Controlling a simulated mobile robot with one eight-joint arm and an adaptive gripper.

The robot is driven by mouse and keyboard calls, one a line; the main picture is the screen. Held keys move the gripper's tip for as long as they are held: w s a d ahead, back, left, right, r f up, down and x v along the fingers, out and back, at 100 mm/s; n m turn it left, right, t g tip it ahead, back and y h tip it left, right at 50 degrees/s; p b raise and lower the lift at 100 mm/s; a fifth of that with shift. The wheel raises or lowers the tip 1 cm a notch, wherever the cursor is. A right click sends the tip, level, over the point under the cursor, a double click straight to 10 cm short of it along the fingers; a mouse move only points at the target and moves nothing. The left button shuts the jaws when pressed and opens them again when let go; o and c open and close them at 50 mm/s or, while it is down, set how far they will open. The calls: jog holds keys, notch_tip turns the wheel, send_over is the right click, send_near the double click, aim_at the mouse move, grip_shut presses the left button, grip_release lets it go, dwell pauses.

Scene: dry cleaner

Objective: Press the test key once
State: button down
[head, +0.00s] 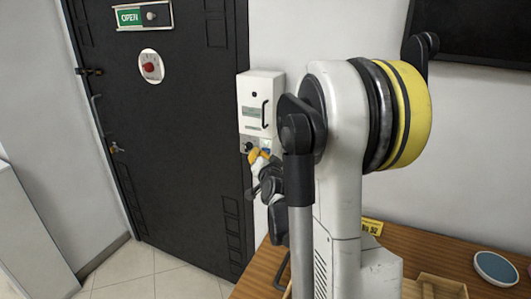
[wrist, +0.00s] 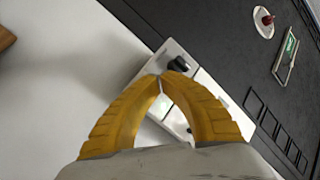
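A small grey wall panel (head: 243,143) sits just below a white box beside the dark door. In the wrist view the panel (wrist: 150,69) carries a black knob (wrist: 179,64) and pale plates, one of them partly behind my fingers. I cannot make out which part is the test key; it may be hidden by the fingers. My gripper (wrist: 162,77) has its yellow fingertips together with nothing between them. The tips overlap the panel just below the knob in that view. In the head view my gripper (head: 256,156) is at the panel's lower edge; contact cannot be told.
The white box (head: 260,103) with a small display and black handle hangs above the panel. A dark door (head: 170,120) with a red knob (head: 150,67) and OPEN sign (head: 142,15) is to the left. A wooden table (head: 450,257) with a blue round dish (head: 496,268) is at right.

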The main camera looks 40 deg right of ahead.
jog(key=shift+w+d, duration=0.1)
jog(key=shift+d, duration=0.25)
dwell(0.5)
jog(key=shift+a, duration=0.15)
jog(key=shift+s+a, duration=0.3)
jog(key=shift+a, duration=0.3)
jog(key=shift+s+a, duration=0.3)
jog(key=shift+a, duration=0.45)
jog(key=shift+s+a, duration=0.35)
jog(key=shift+a, duration=0.45)
jog(key=shift+s+a, duration=0.3)
jog(key=shift+a, duration=0.45)
jog(key=shift+a, duration=0.1)
jog(key=s+a+f+n+g+y, duration=0.1)
jog(key=s+a+n, duration=0.3)
jog(key=a, duration=0.6)
jog(key=s+a+f+n+g+y, duration=0.2)
jog(key=s+a+n+g+y, duration=0.2)
jog(key=s+a, duration=0.5)
jog(key=s+a+f+n+g+y, duration=0.1)
jog(key=s+a+n, duration=0.4)
jog(key=a, duration=0.5)
jog(key=shift+s+a+f+g+y, duration=0.2)
jog(key=shift+s+a+g+y, duration=0.35)
jog(key=shift+s+y, duration=0.7)
